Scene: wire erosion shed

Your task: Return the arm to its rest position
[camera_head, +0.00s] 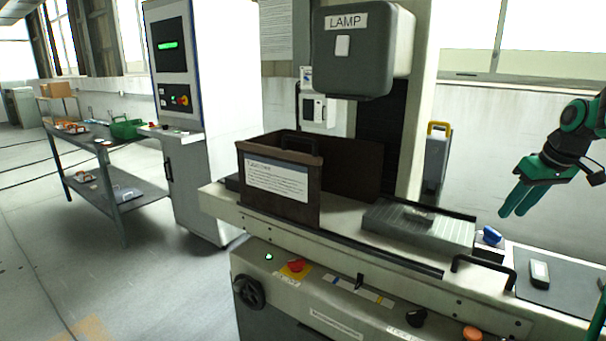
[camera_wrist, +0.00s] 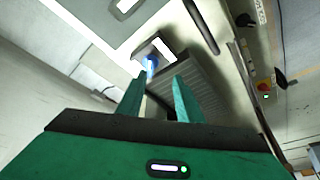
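My gripper (camera_head: 513,200) is at the right of the head view, green, raised above the right end of the machine bed. Its two fingers point down and to the left, and it touches nothing there. In the wrist view the two green fingers (camera_wrist: 160,100) stand apart with a gap between them and nothing held. Beyond the fingertips a blue-topped item (camera_wrist: 151,64) shows on the machine; in the head view the blue item (camera_head: 490,236) sits by the right end of the ribbed plate. Part of my arm is cut off by the right edge of the head view.
The machine carries a ribbed plate (camera_head: 454,233), a brown labelled guard (camera_head: 262,200) and the lamp head (camera_head: 366,48). A dark mat (camera_head: 566,289) with a small grey device (camera_head: 540,273) lies at right. A workbench (camera_head: 82,143) stands at left; the floor before it is clear.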

